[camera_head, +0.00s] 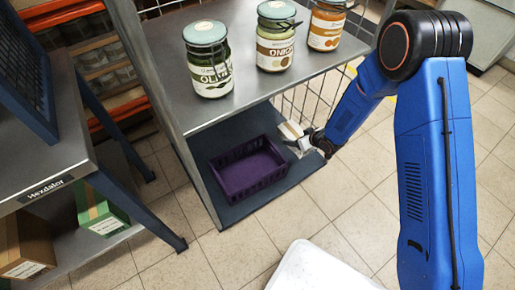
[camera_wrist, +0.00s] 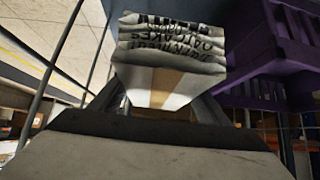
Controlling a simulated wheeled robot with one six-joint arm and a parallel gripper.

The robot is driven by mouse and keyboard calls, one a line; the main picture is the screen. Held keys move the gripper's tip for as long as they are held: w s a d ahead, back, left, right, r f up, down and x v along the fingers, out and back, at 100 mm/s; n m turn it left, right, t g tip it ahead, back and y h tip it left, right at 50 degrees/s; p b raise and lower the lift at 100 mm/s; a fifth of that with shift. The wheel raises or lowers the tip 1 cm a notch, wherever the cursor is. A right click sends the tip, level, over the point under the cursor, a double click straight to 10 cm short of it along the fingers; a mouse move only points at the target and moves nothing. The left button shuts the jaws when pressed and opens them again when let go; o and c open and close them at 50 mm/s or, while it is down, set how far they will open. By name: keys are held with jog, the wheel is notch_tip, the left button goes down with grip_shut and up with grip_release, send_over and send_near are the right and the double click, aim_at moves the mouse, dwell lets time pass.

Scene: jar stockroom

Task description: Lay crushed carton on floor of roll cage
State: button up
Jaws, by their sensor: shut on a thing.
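My gripper (camera_head: 303,140) is at the right side of the roll cage's lower bay in the head view. It is shut on the crushed carton (camera_head: 291,130), a small white and tan piece partly hidden by the gripper. In the wrist view the crumpled carton (camera_wrist: 170,75) fills the space between the fingers, with dark printing upside down and a tan stripe. The roll cage has a grey upper shelf (camera_head: 245,98) and a dark floor (camera_head: 272,202) below. I cannot tell whether the carton touches that floor.
A purple crate (camera_head: 247,170) stands on the cage floor, left of my gripper; it also shows in the wrist view (camera_wrist: 265,55). Jars labelled olive (camera_head: 208,62) and onion (camera_head: 275,38) and an orange-filled jar (camera_head: 327,24) stand on the upper shelf. A metal table (camera_head: 45,150) is left.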

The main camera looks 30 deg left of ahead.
aim_at(308, 152)
jog(key=shift+f, duration=4.9)
jog(key=shift+f, duration=0.1)
jog(key=o, duration=1.1)
jog(key=v, duration=1.2)
